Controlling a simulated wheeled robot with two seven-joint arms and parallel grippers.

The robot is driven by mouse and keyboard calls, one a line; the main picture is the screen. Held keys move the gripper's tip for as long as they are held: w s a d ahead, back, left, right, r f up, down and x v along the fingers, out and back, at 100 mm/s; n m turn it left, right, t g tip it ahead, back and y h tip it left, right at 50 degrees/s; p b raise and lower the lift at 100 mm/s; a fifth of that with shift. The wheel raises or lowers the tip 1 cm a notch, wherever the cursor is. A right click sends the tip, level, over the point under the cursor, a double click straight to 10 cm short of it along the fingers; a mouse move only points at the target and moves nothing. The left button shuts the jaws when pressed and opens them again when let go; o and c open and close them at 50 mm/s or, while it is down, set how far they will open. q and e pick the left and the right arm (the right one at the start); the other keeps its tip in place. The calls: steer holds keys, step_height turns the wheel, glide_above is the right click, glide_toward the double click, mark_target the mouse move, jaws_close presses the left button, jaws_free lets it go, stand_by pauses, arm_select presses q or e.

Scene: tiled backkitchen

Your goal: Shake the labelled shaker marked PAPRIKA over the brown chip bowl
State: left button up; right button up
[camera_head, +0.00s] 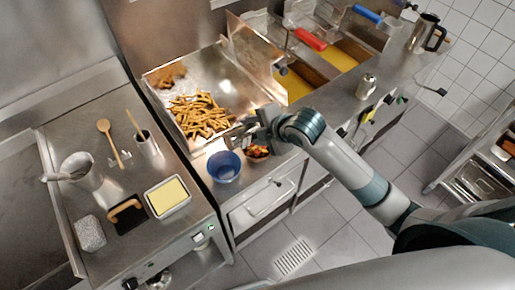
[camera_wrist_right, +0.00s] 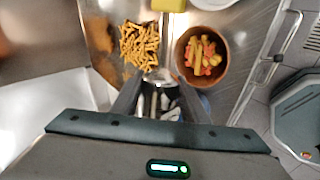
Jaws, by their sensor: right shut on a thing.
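My right gripper (camera_head: 243,133) reaches in from the right, low over the counter edge by the fry tray. It is shut on a metal shaker (camera_head: 231,136), mostly hidden by the fingers. In the right wrist view the bowl (camera_wrist_right: 222,42) holds yellow and reddish chips, to the right of the shaker. My left gripper is not in view.
A blue bowl (camera_head: 224,167) stands left of the chip bowl. The steel tray (camera_head: 235,82) behind holds a pile of fries (camera_head: 200,115). Another small metal shaker (camera_head: 366,86) stands on the right counter near the fryer baskets. The left counter holds a pot (camera_head: 81,170) and utensils.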

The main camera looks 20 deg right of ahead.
mark_target(251, 124)
steer(key=shift+r+n+h, duration=0.5)
steer(key=shift+r+h, duration=0.35)
steer(key=shift+h, duration=0.15)
steer(key=shift+w+r+n+t+h, duration=0.1)
steer(key=shift+r+n+t+h, duration=0.4)
steer(key=shift+r+t+h, duration=0.35)
steer(key=r+n+h, duration=0.1)
steer(key=r+n+t+h, duration=0.1)
steer(key=r+h, duration=0.1)
steer(key=shift+d+r+t+h, duration=0.2)
steer(key=shift+r+t+h, duration=0.05)
steer(key=shift+r, duration=0.15)
steer(key=shift+n, duration=0.3)
steer(key=n+t+h, duration=0.1)
steer(key=r+n+t+h, duration=0.1)
steer(key=h, duration=0.1)
steer(key=shift+w+d+r, duration=0.15)
steer(key=shift+d+r, duration=0.15)
steer(key=shift+d, duration=0.1)
steer(key=r+n+t+h, duration=0.1)
steer(key=n+t, duration=0.2)
steer(key=shift+w+d+r+h, duration=0.1)
steer(key=shift+d+r+h, duration=0.25)
steer(key=shift+d+h, duration=0.05)
